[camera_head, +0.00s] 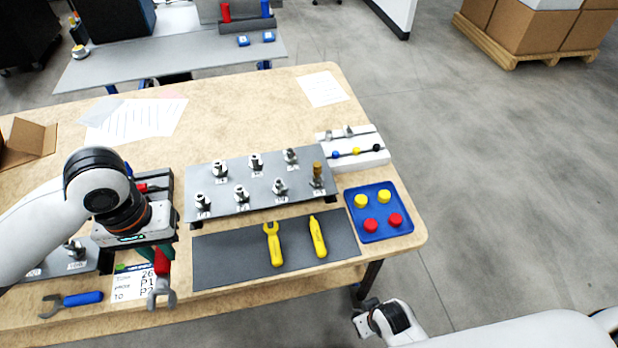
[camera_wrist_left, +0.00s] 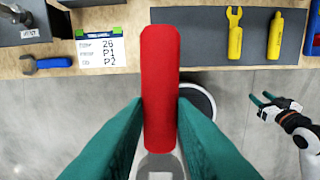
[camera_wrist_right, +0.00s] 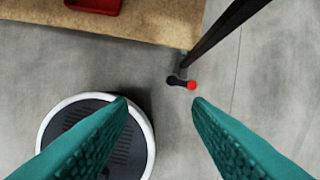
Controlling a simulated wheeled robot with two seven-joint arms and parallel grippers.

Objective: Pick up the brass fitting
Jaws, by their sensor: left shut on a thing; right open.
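The brass fitting (camera_head: 318,170) stands upright at the right end of a grey raised plate (camera_head: 225,202), among several silver fittings (camera_head: 240,192). My left gripper (camera_head: 160,254) is shut on a red-handled wrench (camera_head: 162,268) at the table's front left, well left of the brass fitting. The red handle (camera_wrist_left: 160,75) fills the middle of the left wrist view between the green fingers. My right gripper (camera_head: 366,322) is low, off the table's front right edge. In the right wrist view its fingers (camera_wrist_right: 160,104) are apart, with nothing between them.
A dark mat (camera_head: 215,262) with a yellow wrench (camera_head: 273,243) and a yellow tool (camera_head: 318,236) lies before the plate. A blue tray (camera_head: 353,212) of red and yellow caps is at right. A white rack (camera_head: 375,160) stands behind it. A blue-handled wrench (camera_head: 83,298) lies front left.

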